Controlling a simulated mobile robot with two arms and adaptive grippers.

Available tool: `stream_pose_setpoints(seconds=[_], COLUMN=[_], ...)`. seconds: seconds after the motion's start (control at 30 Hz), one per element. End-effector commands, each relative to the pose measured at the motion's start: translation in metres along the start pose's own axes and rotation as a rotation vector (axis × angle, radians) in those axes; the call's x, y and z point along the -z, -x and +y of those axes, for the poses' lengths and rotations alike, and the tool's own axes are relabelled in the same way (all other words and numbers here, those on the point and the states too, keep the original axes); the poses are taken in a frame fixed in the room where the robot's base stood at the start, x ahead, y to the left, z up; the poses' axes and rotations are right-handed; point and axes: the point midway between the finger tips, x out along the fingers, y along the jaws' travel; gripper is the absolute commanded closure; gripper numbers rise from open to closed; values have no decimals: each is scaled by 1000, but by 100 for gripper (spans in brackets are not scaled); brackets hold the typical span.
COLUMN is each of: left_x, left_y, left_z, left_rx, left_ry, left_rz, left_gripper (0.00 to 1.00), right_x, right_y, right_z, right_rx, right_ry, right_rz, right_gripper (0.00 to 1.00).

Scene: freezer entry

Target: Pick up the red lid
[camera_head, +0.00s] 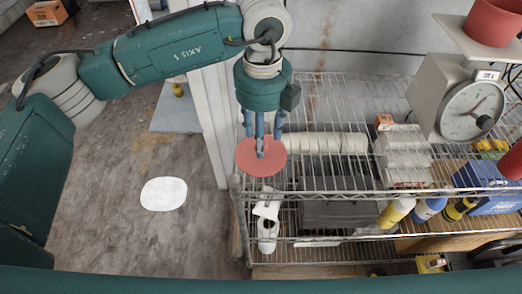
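The red lid (245,160) is a flat round disc at the front left corner of the wire rack. My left gripper (261,146) points down at it from above. One finger lies across the lid's near face, and the other two pass behind its upper edge, so the lid is pinched between them. The lid appears to be held up in front of the rack's top shelf; any contact with the wire is hard to tell. My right gripper is out of view.
The wire rack (335,190) holds white rolls (325,143), a grey crate (340,213), white boxes (402,150) and several bottles. A dial scale (455,100) carries a red pot (492,22). A white oval (164,194) lies on the open floor at left.

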Motion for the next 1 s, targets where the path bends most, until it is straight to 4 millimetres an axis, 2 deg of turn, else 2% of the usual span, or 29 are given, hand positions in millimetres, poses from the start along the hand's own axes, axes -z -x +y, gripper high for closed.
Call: stream_pose_setpoints(seconds=[0.03,0.1,0.27,0.53,0.73,1.0], left_x=[0,0,-1,-1,-1,-1], left_y=[-4,-15,-36,-40,-40,-40], left_z=[2,4,2,2,2,2], left_rx=[-5,-4,0,2,2,2], left_ry=[0,-1,-2,-2,-2,-2], left_rz=[4,5,3,2,2,2], left_gripper=[55,55,55,55,95,96], right_x=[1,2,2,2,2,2], right_y=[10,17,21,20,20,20], right_z=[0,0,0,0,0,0], right_rx=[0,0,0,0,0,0], right_ry=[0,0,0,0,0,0], right_rz=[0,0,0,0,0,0], right_gripper=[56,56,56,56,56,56])
